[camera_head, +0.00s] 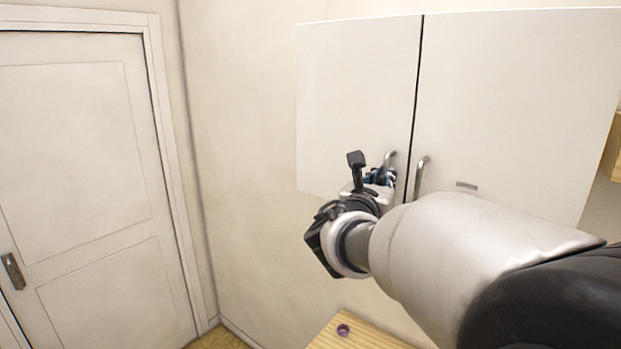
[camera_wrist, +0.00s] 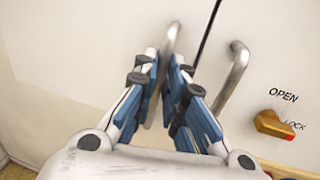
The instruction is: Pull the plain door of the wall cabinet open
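The white wall cabinet has two doors side by side with a thin dark seam between them. The plain left door (camera_head: 352,95) looks closed and flush with the right one. Its curved metal handle (camera_head: 390,158) is near the lower inner corner, partly hidden by my gripper (camera_head: 383,176). In the wrist view the left handle (camera_wrist: 172,42) runs between the two blue-and-white fingers of my gripper (camera_wrist: 164,62). The fingertips sit close on both sides of it and appear shut on it.
The right door (camera_head: 510,95) has its own handle (camera_head: 422,172), close beside my gripper. It carries an orange knob (camera_wrist: 273,125) marked OPEN and LOCK. A wooden surface (camera_head: 365,338) with a purple ring (camera_head: 343,330) lies below. A room door (camera_head: 85,180) stands left.

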